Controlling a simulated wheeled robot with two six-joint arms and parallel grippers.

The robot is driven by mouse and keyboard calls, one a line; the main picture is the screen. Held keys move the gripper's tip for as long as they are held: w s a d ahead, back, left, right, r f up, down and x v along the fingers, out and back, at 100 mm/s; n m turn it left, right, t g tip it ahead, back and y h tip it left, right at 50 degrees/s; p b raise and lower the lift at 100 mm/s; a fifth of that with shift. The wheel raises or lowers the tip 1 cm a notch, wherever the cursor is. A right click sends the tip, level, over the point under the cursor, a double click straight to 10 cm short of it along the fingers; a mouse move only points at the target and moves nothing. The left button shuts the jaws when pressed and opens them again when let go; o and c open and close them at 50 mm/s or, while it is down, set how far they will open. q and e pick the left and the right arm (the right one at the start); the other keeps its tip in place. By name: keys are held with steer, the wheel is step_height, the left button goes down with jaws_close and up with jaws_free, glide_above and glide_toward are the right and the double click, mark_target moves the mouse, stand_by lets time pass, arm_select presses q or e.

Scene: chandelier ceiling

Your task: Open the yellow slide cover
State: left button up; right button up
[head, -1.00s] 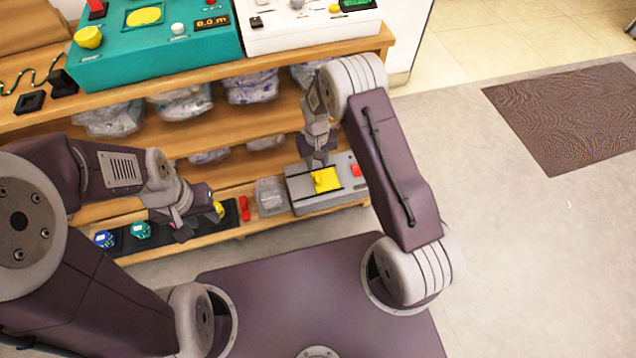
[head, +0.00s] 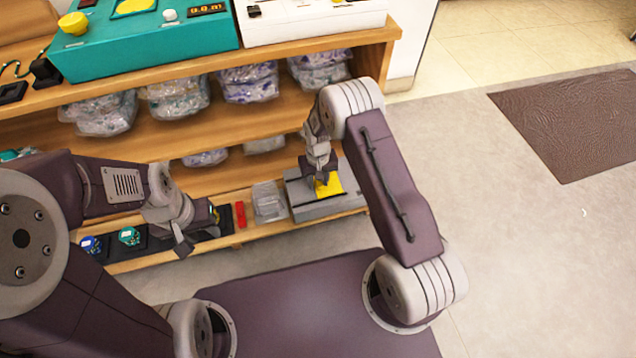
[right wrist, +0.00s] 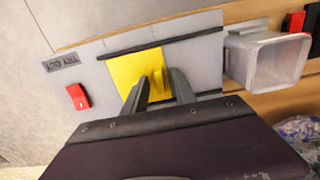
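The yellow slide cover (head: 332,184) is a flat plate on a grey box (head: 308,209) on the bottom shelf. In the right wrist view the yellow cover (right wrist: 137,70) lies between two black rails and has a raised yellow tab. My right gripper (head: 322,181) is down at the cover. In the right wrist view its fingers (right wrist: 160,76) are apart, one on each side of the tab. I cannot tell whether they touch it. My left gripper (head: 183,245) hangs in front of the shelf, left of the box; its opening is unclear.
A red switch (right wrist: 78,96) and a label (right wrist: 62,63) are on the box. A clear container (head: 268,202) and a red item (head: 240,214) stand left of the box in the head view. Bagged goods (head: 248,83) fill the shelf above. Open floor lies to the right.

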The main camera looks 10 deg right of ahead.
jaws_close()
stand_by(1.3)
